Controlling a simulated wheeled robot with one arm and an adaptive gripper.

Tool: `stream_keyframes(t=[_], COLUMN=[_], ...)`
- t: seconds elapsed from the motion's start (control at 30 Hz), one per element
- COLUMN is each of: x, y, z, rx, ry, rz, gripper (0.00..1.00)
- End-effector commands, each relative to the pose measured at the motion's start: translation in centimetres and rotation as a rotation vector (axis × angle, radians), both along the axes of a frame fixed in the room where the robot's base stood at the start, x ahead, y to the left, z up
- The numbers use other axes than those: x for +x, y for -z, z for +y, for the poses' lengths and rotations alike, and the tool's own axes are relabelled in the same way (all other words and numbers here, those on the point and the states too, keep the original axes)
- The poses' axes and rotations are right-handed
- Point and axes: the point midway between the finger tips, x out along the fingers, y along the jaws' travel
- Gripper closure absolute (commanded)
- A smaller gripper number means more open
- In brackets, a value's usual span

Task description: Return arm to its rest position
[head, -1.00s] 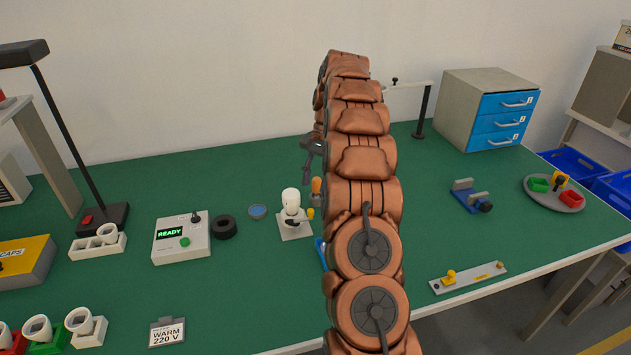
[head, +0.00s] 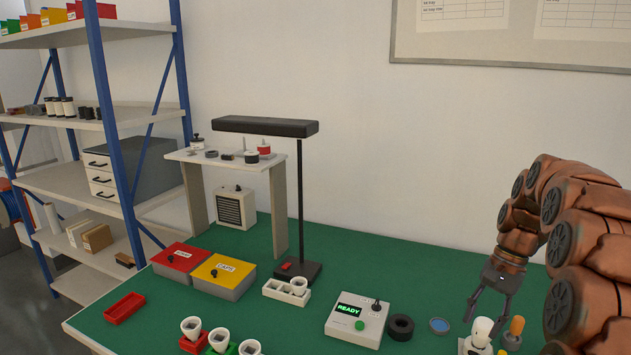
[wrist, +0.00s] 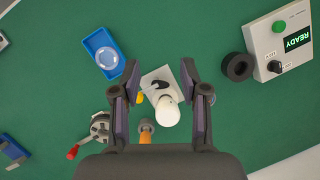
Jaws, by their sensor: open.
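My arm enters the head view from the right edge. My gripper (head: 489,314) points down, open, with nothing between its fingers. In the wrist view its two fingers (wrist: 160,72) stand wide apart. A white bulb-shaped piece (head: 481,331) on a small pale square base is close to the fingertips in the head view. In the wrist view this piece (wrist: 168,110) appears between the fingers, with clear gaps on both sides. I cannot tell the exact height gap. An orange-handled tool (head: 514,330) stands beside it and is partly covered by the gripper body in the wrist view.
A black lamp (head: 300,210) and red and yellow bins (head: 223,274) stand farther left. Green table (head: 390,265) behind the tester is clear.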

Motion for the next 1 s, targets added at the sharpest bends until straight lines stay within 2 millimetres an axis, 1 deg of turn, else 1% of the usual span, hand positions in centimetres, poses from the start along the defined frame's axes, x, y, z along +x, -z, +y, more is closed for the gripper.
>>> stream_keyframes(t=[0.03, 0.2, 0.37, 0.5, 0.57, 0.7, 0.87, 1.0], x=[-0.8, -3.6, -6.6, -9.6, -10.8, -14.0, -17.8, -21.3], y=[-0.6, -1.6, -2.2, -2.4, -2.5, -2.3, -1.7, -0.9], z=[1.3, 4.7, 7.6, 9.8, 10.7, 12.5, 14.0, 15.1], rx=[-0.005, -0.017, -0.030, -0.042, -0.048, -0.060, -0.076, -0.088], ry=[-0.033, -0.137, -0.234, -0.319, -0.355, -0.437, -0.531, -0.614], rz=[-0.009, -0.028, -0.046, -0.057, -0.068, -0.080, -0.095, -0.104], gripper=[0.56, 0.56, 0.56, 0.56, 0.56, 0.56, 0.56, 0.56])
